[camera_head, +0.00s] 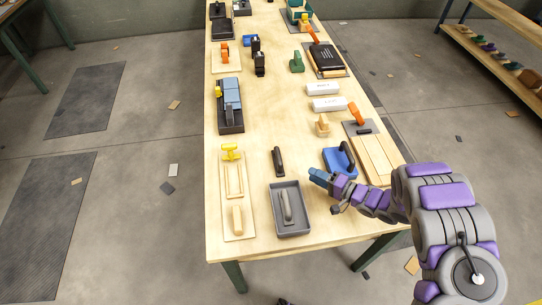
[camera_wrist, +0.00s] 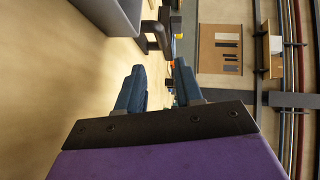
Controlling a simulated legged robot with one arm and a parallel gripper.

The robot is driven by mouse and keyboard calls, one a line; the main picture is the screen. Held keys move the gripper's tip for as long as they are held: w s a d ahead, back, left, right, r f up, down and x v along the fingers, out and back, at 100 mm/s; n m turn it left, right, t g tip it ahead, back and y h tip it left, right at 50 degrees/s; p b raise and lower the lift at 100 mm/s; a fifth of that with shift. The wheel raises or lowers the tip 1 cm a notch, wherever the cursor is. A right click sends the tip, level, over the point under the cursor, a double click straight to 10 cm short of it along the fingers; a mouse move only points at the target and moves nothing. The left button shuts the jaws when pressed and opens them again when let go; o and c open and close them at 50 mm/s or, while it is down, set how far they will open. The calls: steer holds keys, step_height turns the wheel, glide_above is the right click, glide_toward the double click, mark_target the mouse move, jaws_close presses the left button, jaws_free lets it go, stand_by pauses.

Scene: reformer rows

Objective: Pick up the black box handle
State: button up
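A black upright handle (camera_head: 278,160) stands on the table just behind a grey tray (camera_head: 274,232) that has a grey handle (camera_head: 287,206) inside it. Another black handle (camera_head: 347,155) sits on a blue base (camera_head: 333,160) at the right. My gripper (camera_head: 315,175) is low over the table, between the grey tray and the blue base, pointing left. In the wrist view my gripper (camera_wrist: 158,90) has its two blue fingers apart, with nothing seen between them. A dark handle-shaped part (camera_wrist: 157,36) shows beyond the fingers, beside a grey wall; I cannot tell which handle it is.
The wooden table (camera_head: 265,245) carries wooden boards at left (camera_head: 238,195) and right (camera_head: 375,160). Bare tabletop shows in the middle.

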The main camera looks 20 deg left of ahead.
mark_target(278, 158)
steer(key=x, duration=0.3)
steer(key=shift+s, duration=0.1)
steer(key=shift+w+a+b, duration=0.1)
steer(key=shift+w+b, duration=0.35)
steer(key=shift+w, duration=0.05)
steer(key=shift+w+a, duration=0.15)
steer(key=shift+a, duration=0.15)
steer(key=x, duration=0.5)
steer(key=s+b+x, duration=0.1)
steer(key=x, duration=0.2)
steer(key=shift+a+f, duration=0.15)
steer(key=shift+a, duration=0.1)
steer(key=shift+w+a, duration=0.1)
steer(key=shift+w, duration=0.05)
steer(key=shift+w+d+b, duration=0.3)
steer(key=shift+w+b, duration=0.05)
steer(key=shift+b, duration=0.1)
steer(key=shift+w+a, duration=0.15)
steer(key=x, duration=0.3)
steer(key=shift+a+f, duration=0.1)
steer(key=shift+a, duration=0.35)
steer(key=shift+a+f, duration=0.1)
steer(key=shift+a, duration=0.1)
steer(key=shift+c, duration=1.2)
steer(key=d, duration=0.2)
steer(key=shift+d+r, duration=0.25)
steer(key=shift+r, duration=0.1)
jaws_close()
steer(key=shift+a, duration=0.1)
